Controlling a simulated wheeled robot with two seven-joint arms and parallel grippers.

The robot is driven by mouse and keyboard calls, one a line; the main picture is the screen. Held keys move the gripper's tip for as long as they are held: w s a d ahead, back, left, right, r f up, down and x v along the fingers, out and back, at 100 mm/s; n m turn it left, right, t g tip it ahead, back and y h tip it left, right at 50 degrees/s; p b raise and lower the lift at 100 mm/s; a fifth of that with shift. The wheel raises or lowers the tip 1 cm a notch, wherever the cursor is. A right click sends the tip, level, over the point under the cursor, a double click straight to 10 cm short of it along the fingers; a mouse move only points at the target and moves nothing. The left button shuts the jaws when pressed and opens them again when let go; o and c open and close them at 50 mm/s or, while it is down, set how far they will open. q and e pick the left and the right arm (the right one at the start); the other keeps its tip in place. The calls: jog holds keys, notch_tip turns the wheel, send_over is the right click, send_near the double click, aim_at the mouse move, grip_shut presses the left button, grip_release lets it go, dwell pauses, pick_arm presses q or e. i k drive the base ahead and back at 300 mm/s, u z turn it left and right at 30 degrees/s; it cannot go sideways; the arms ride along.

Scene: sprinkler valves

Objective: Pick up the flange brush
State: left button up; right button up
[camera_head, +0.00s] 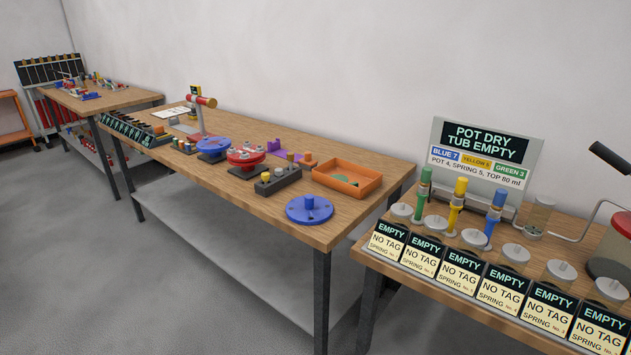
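I cannot make out for certain which item is the flange brush. On the middle wooden bench (350,155) a small orange-brown piece (308,160) stands beside a purple piece (284,154), too small to identify. In front of them is a dark block (278,180) with several small pegs. A round blue flange (309,210) with an upright stub lies at the bench's near edge. A blue disc (213,148) and a red disc (246,156) sit further left. Neither of my grippers is in view.
An orange tray (328,187) holding something green sits near the middle bench's right end. The right bench (385,262) carries several lidded pots, coloured valves and a sign (484,150). A gap separates these benches. Grey floor (190,300) in front is clear.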

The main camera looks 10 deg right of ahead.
aim_at(306, 163)
jog(key=u, duration=1.05)
jog(key=i, duration=2.2)
jog(key=z, duration=0.65)
